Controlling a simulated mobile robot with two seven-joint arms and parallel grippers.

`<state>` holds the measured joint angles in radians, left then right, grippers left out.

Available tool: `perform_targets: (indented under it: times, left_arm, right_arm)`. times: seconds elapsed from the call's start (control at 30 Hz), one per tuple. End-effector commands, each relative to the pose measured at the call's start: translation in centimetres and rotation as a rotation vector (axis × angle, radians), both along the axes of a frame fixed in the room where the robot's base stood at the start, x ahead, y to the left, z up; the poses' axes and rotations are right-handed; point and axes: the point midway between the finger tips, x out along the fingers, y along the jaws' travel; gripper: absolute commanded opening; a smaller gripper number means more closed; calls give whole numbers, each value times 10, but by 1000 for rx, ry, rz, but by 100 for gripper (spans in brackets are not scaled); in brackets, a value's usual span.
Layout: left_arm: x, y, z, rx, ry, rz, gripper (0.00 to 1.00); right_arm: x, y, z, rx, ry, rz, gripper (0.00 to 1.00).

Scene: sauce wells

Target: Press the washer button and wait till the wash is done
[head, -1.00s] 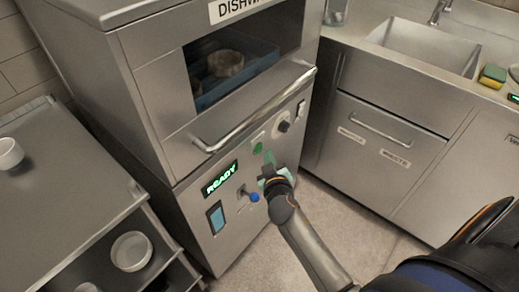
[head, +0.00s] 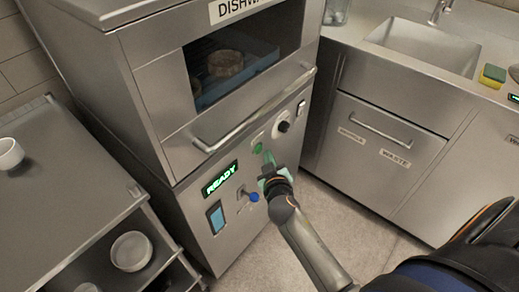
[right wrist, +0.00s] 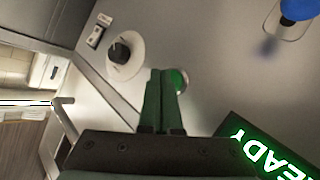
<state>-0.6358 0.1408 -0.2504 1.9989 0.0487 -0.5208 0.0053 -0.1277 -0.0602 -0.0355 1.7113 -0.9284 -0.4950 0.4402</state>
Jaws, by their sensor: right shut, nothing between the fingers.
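The dishwasher (head: 165,165) is a steel machine with its hood down and a window showing a blue rack (head: 230,85) inside. Its display (head: 221,180) reads READY in green. The green button (head: 258,148) is on the front panel, and it also shows in the right wrist view (right wrist: 180,79), partly hidden by my fingertips. My right gripper (head: 267,158) is shut and empty, its fingertips right at the green button; I cannot tell whether they touch it. In the right wrist view my green fingers (right wrist: 160,85) point at the panel beside the button. My left gripper is not in view.
A black knob (head: 284,126), a blue-tipped lever (head: 253,197) and a blue panel (head: 216,217) surround the button. The handle bar (head: 255,108) juts out above. A steel table (head: 60,195) with bowls stands left; a sink counter (head: 395,125) stands right.

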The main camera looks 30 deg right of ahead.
Motion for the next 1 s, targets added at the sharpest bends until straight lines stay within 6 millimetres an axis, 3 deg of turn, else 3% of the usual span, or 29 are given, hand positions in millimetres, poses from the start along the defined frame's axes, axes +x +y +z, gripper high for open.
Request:
perform_targets:
  times: [1.0]
  left_arm:
    - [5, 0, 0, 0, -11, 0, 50]
  right_arm:
    - [11, 5, 2, 6, -6, -2, 0]
